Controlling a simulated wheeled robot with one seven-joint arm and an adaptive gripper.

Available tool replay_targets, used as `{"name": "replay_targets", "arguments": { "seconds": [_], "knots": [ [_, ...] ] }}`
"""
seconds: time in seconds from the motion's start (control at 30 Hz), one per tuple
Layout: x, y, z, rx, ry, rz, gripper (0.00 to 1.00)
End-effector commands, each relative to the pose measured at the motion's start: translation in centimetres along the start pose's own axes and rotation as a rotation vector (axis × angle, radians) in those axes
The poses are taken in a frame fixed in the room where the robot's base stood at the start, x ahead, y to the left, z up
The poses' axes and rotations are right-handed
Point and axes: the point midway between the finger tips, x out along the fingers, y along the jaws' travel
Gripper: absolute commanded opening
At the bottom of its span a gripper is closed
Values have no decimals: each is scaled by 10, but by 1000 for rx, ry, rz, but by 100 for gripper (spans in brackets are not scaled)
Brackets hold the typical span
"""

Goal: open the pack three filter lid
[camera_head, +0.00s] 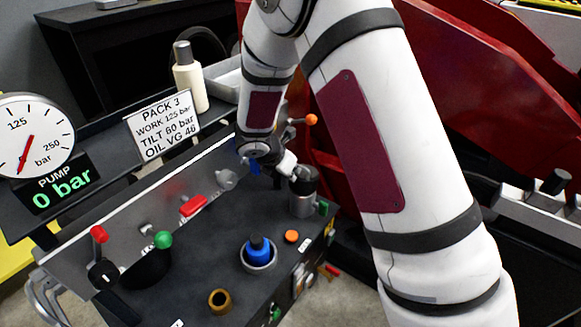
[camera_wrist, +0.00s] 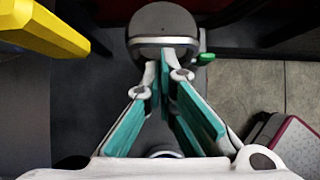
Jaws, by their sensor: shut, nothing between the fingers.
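The pack three filter is likely the grey cylinder with a dark round lid (camera_head: 304,180) at the back right of the pack's dark top. In the wrist view a round dark-grey top (camera_wrist: 163,20) with a pale rim stands just beyond my fingertips, and a small green tab (camera_wrist: 205,58) is at its right. My gripper (camera_wrist: 167,62) is shut and empty, its teal-padded fingers converging at the near rim. I cannot tell whether the tips touch it. In the head view my gripper (camera_head: 284,162) is beside the lid, partly hidden by my arm. The lid looks closed.
The pack's top also carries a blue cap (camera_head: 258,247), an orange button (camera_head: 291,236), a brass ring (camera_head: 219,300), a green-knobbed lever (camera_head: 163,240) and a red handle (camera_head: 194,205). The PACK 3 sign (camera_head: 163,125) and pump gauge (camera_head: 35,140), reading 0 bar, stand behind.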

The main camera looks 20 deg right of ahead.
Motion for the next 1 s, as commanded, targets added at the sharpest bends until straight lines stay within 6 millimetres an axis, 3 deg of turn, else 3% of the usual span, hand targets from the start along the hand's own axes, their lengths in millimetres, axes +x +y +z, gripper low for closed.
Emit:
{"name": "replay_targets", "arguments": {
  "seconds": [0.17, 0.73, 1.0],
  "knots": [
    [-8, -2, 16, 5, 75, -3, 0],
    [-5, -2, 51, 9, 320, -1, 0],
    [0, -1, 71, 4, 313, -1, 0]
  ]
}}
